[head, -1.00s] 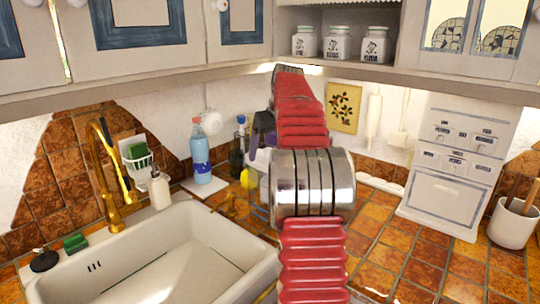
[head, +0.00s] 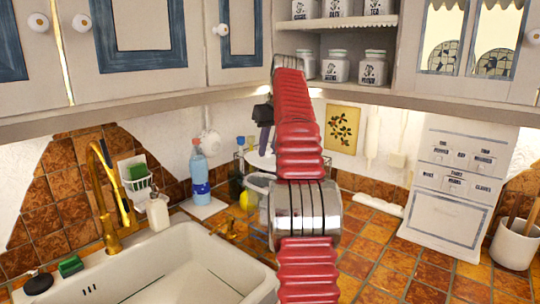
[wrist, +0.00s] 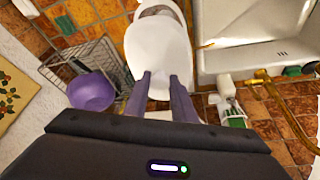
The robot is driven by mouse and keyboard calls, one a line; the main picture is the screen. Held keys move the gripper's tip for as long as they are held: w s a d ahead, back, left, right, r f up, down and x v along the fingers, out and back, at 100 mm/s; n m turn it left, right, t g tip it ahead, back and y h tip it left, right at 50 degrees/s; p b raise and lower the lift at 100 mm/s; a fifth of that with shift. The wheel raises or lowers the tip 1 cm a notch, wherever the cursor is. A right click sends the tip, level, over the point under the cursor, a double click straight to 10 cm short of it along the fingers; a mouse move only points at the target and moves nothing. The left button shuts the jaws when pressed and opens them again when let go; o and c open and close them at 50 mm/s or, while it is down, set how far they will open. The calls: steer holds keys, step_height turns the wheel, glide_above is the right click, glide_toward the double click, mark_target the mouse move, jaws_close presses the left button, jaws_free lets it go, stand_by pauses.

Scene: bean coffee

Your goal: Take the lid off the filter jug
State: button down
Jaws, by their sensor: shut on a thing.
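My gripper's two purple-grey fingers (wrist: 162,84) are shut on the white lid (wrist: 158,48) at its near edge in the wrist view. The lid is broad, smooth and rounded. A rounded rim with a brownish interior, apparently the filter jug (wrist: 163,11), shows beyond the lid's far end. In the head view the lid (head: 262,160) hangs tilted below my dark gripper (head: 265,138), partly behind my red arm. The pale, see-through jug (head: 257,187) appears below the lid, and my arm hides much of it.
A wire dish rack (wrist: 75,62) holding a purple bowl (wrist: 92,92) stands beside the jug. The sink (head: 175,262) and gold tap (head: 105,200) are at left. A blue bottle (head: 200,170) stands near the wall. Cabinets hang above. Tiled counter right of my arm is largely clear.

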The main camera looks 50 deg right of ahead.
steer(key=shift+r, duration=0.8)
steer(key=shift+s, duration=0.1)
stand_by(0.3)
